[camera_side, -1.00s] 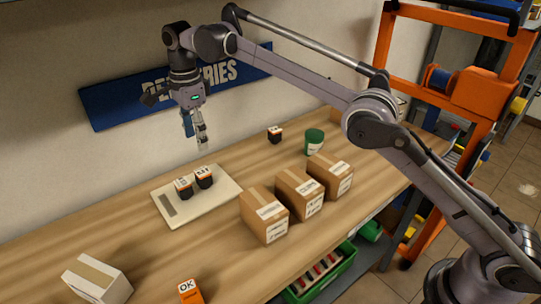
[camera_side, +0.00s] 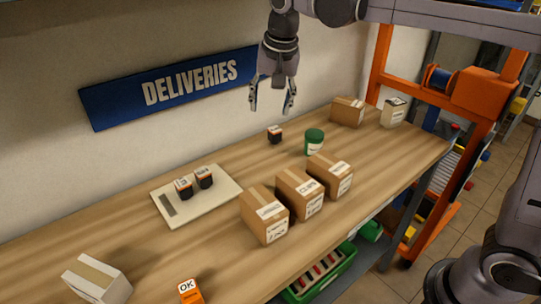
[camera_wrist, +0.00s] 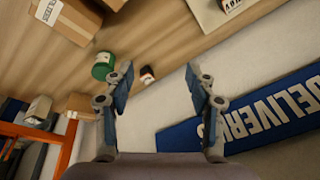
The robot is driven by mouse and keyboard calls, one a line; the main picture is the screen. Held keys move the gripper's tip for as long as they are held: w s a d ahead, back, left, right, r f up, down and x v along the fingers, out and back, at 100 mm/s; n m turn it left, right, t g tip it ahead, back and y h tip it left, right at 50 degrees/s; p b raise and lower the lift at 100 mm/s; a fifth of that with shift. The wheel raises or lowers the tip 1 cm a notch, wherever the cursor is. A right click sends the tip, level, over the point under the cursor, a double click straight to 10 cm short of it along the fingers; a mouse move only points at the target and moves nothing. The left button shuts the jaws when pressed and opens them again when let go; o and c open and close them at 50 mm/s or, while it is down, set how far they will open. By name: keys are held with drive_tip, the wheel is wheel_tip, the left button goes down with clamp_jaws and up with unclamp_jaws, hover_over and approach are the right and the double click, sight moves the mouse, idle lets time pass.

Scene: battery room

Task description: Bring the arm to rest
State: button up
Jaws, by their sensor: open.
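My gripper (camera_side: 271,108) is open and empty in the side view, hanging fingers-down high above the back of the wooden bench (camera_side: 130,235). It is in front of the wall, to the right of the blue DELIVERIES sign (camera_side: 170,85). A small black battery (camera_side: 275,134) stands on the bench below it. In the wrist view the spread fingers of my gripper (camera_wrist: 158,78) have nothing between their tips. The same small battery (camera_wrist: 147,75) shows beyond the fingers, apart from them, and the sign (camera_wrist: 250,115) is at the right.
Three cardboard boxes (camera_side: 299,194) stand in a row at the front. A green tub (camera_side: 314,142) and two more boxes (camera_side: 347,111) stand at the back right. An orange frame (camera_side: 480,90) is beyond the bench's right end.

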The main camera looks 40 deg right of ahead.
drive_tip(key=s+d+f+n+t, duration=0.2)
drive_tip(key=s+d+f+n, duration=0.2)
drive_tip(key=s, duration=0.6)
drive_tip(key=s+d+f+n+t, duration=0.2)
drive_tip(key=s+d+f+n, duration=0.2)
drive_tip(key=s+f, duration=0.3)
drive_tip(key=s, duration=0.3)
drive_tip(key=shift+d+y, duration=0.15)
drive_tip(key=shift+y, duration=0.15)
